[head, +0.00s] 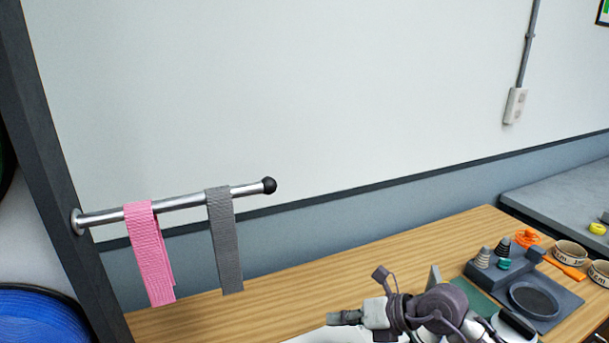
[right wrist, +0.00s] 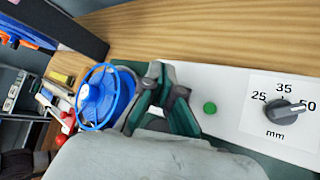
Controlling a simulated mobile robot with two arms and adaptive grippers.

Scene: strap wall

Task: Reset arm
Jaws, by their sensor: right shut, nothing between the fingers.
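My right gripper (head: 345,317) is at the bottom centre of the head view, above the wooden table and pointing left. It is shut and empty. In the right wrist view its dark fingers (right wrist: 165,82) show over a white panel. A pink strap (head: 149,255) and a grey strap (head: 224,243) hang from a metal rod (head: 180,203) with a black ball end. The gripper is below and to the right of both straps, apart from them. My left gripper is not in view.
The wooden table (head: 470,235) holds a dark tray (head: 535,298), an orange tool (head: 565,264) and labelled rings at right. A dark post (head: 50,160) stands at left. In the wrist view are a blue round object (right wrist: 104,97) and a dial (right wrist: 283,109). Space above the table's middle is clear.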

